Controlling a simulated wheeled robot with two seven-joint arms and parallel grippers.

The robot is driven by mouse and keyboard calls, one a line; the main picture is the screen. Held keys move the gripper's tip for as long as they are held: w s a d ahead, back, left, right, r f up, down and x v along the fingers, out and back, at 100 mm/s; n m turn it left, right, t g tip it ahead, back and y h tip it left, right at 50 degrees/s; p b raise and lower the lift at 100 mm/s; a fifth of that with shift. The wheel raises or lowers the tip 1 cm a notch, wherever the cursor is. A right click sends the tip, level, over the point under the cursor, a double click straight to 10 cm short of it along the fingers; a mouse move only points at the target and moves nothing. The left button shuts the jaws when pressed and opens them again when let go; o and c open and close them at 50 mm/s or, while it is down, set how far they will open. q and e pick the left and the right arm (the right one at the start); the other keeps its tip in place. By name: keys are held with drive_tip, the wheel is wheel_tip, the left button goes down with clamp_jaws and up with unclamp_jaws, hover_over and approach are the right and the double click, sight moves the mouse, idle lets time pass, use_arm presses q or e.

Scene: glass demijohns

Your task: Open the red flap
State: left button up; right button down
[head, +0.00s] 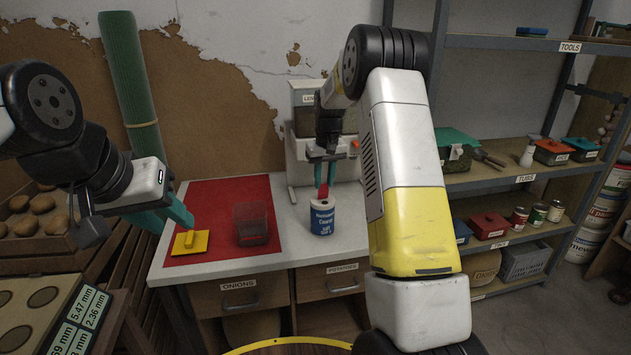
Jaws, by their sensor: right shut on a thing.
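A blue canister (322,219) with a white label and a pale top stands upright on the white counter. The red flap (323,191) sticks up at its top. My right gripper (324,180) points down from above and is shut on the red flap; its fingertips are small and partly hidden here. My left gripper (178,208) has teal fingers and hangs over the left part of the counter, well away from the canister. The fingers overlap in this view, so its opening does not show.
A white machine (305,150) stands behind the canister. Shelves (500,180) hold boxes and cans at right. A potato crate (35,222) is at far left.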

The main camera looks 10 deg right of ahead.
drive_tip(key=shift+w+a+f+g+h, duration=0.2)
drive_tip(key=shift+w+g, duration=0.5)
drive_tip(key=shift+g, duration=0.35)
drive_tip(key=shift+w+a+f+g+h, duration=0.15)
drive_tip(key=shift+w+g, duration=0.5)
drive_tip(key=shift+g, duration=0.4)
drive_tip(key=shift+w+d+g, duration=0.1)
drive_tip(key=shift+w+g, duration=0.1)
drive_tip(key=shift+g, duration=0.1)
drive_tip(key=c, duration=1.1)
unclamp_jaws()
drive_tip(key=shift+r, duration=0.1)
